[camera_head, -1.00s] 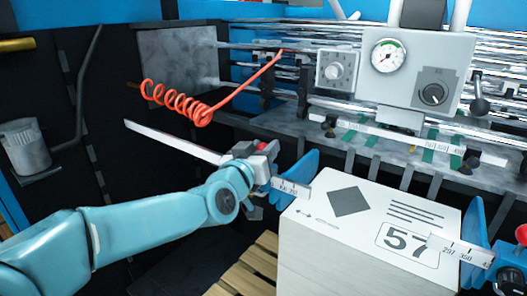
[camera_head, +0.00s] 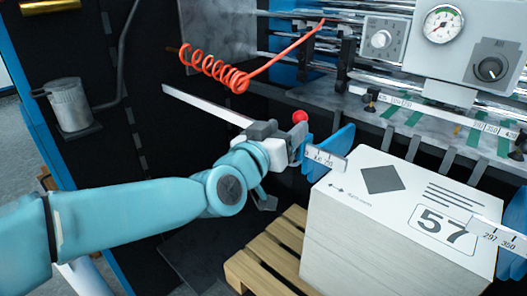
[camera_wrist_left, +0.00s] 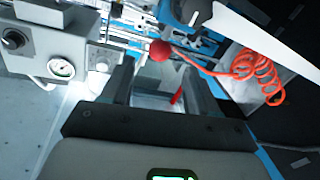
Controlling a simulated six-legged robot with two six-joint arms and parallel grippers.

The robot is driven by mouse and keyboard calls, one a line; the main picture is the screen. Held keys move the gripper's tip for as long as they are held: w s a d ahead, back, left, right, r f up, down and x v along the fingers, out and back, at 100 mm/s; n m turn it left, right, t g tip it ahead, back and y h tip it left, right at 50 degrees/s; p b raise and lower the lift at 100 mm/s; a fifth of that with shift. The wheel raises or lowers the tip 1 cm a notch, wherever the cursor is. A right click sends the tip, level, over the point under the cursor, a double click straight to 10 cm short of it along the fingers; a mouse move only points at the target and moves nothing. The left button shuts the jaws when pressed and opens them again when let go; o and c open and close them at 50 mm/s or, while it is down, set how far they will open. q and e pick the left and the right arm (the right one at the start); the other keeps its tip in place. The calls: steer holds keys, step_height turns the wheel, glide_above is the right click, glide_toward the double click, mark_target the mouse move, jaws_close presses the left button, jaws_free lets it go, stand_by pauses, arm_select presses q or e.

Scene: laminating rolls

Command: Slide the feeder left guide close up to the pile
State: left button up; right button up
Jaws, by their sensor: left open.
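The left guide is a blue plate (camera_head: 330,150) with a white scale strip, beside the left edge of the pile. A small red knob (camera_head: 299,116) tops its mount and also shows in the left wrist view (camera_wrist_left: 160,50). The pile (camera_head: 350,215) is a tall white stack with "57" printed on top; a narrow gap seems to lie between it and the plate. My left gripper (camera_head: 266,160) is open at the guide's mount, left of the plate. In the left wrist view its dark fingers (camera_wrist_left: 160,88) stand apart; contact with the mount cannot be told. My right gripper is not in view.
The right guide (camera_head: 512,235) stands at the pile's right side. A wooden pallet (camera_head: 275,255) lies under the pile. A white bar (camera_head: 205,105) extends left from the mount. A coiled orange hose (camera_head: 220,70) hangs above it. The machine's gauge panel (camera_head: 465,40) is behind the pile.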

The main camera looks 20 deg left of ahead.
arm_select(q)
steer(key=s+a, duration=0.1)
steer(key=s, duration=0.8)
steer(key=shift+a, duration=0.2)
steer(key=shift+a, duration=0.1)
